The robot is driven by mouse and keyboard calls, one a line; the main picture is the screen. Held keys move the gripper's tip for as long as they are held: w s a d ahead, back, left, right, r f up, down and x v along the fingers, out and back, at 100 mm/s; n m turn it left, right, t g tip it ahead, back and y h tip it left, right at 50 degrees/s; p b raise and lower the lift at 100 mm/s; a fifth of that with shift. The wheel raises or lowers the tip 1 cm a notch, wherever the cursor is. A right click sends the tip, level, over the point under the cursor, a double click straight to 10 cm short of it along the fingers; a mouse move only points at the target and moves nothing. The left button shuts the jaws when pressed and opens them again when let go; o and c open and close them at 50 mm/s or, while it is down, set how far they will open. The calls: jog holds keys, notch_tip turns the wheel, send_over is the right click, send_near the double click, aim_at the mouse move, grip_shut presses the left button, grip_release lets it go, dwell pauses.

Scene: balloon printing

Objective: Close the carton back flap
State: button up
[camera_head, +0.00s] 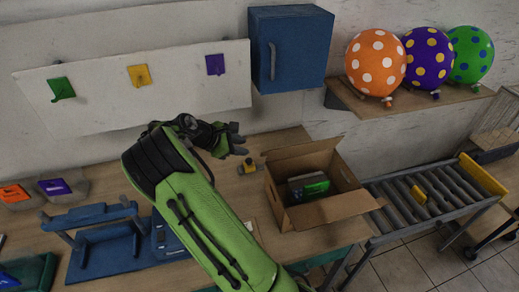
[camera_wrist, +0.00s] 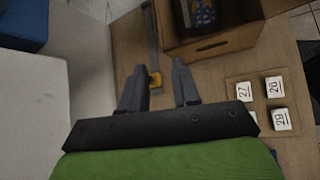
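The brown cardboard carton (camera_head: 275,196) stands on the wooden table, right of my arm in the head view. Its back flap (camera_head: 300,150) stands up and open at the rear, and its front flap (camera_head: 333,211) hangs outward. A dark item with a green face (camera_head: 309,187) sits inside. The carton also shows at the top of the wrist view (camera_wrist: 213,46). My gripper (camera_head: 238,139) is left of and behind the carton, apart from it. In the wrist view my gripper (camera_wrist: 159,92) has its two fingers spread, with nothing held between them.
A small yellow-and-grey tool (camera_head: 249,166) lies on the table left of the carton. A roller conveyor (camera_head: 425,197) adjoins on the right. A blue wall cabinet (camera_head: 290,48) and a balloon shelf (camera_head: 420,98) are above. Number tiles (camera_wrist: 274,87) lie near the carton.

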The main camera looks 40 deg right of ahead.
aim_at(264, 153)
jog(key=x, duration=1.2)
jog(key=shift+w+d+f+p, duration=0.1)
jog(key=shift+d+f+p, duration=0.2)
jog(key=shift+p, duration=0.1)
grip_shut()
dwell(0.5)
